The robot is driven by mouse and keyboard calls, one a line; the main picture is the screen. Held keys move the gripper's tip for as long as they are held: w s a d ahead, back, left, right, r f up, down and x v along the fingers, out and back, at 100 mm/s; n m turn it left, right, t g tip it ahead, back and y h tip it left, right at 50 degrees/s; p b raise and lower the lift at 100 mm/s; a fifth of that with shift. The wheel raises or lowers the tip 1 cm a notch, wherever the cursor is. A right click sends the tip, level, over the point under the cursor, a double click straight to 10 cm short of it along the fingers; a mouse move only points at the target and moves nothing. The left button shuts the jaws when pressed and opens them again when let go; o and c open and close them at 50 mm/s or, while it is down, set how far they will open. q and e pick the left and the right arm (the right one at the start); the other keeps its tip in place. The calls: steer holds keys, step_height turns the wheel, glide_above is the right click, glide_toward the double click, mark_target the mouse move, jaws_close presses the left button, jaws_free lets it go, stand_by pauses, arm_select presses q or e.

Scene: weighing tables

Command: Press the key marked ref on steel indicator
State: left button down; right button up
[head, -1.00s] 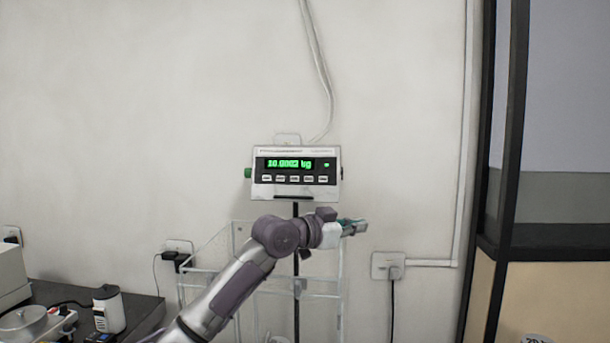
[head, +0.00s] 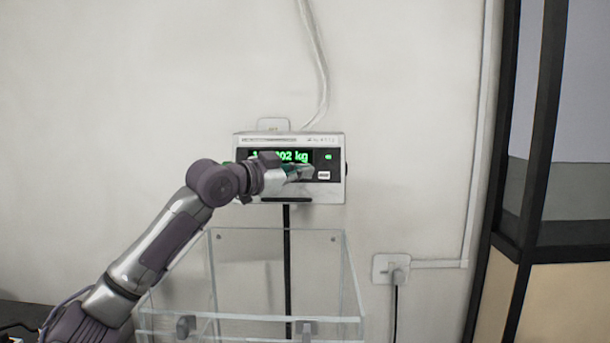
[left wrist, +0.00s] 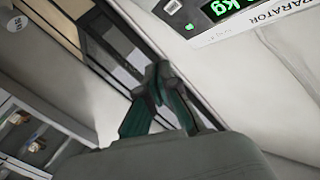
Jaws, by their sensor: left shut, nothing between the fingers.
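The steel indicator (head: 335,140) is a pale box on a dark post against the wall, with a green lit display reading in kg. In the head view my left gripper (head: 308,172) is in front of its panel, shut and empty, covering most of the key row and part of the display. One key (head: 323,175) shows just right of the fingertips; its marking is too small to read. In the left wrist view the shut fingertips (left wrist: 160,75) are below a tilted part of the indicator (left wrist: 245,20). I cannot tell whether they touch the panel. My right gripper is not in view.
A clear-walled box (head: 340,265) stands below the indicator, around the post. A wall socket (head: 392,268) with a plug and cord is at the right. A black-framed partition (head: 535,130) stands at the far right. The wall above is clear except for a cable.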

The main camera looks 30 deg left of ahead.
arm_select(q)
steer(key=w+a+f+p, duration=0.1)
steer(key=w, duration=0.1)
steer(key=w+a+p, duration=0.1)
steer(key=w+a, duration=0.1)
steer(key=w, duration=0.1)
steer(key=w+a+f+p, duration=0.1)
steer(key=w+a, duration=0.1)
steer(key=shift+w+f, duration=0.2)
steer(key=shift+f, duration=0.1)
steer(key=shift+w, duration=0.1)
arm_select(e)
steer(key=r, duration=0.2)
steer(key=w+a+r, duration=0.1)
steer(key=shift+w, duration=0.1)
arm_select(q)
steer(key=shift+f, duration=0.1)
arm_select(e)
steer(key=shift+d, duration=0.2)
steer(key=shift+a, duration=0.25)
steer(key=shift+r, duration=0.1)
arm_select(q)
steer(key=shift+w+a, duration=0.15)
steer(key=shift+w, duration=0.1)
steer(key=shift+w+f, duration=0.1)
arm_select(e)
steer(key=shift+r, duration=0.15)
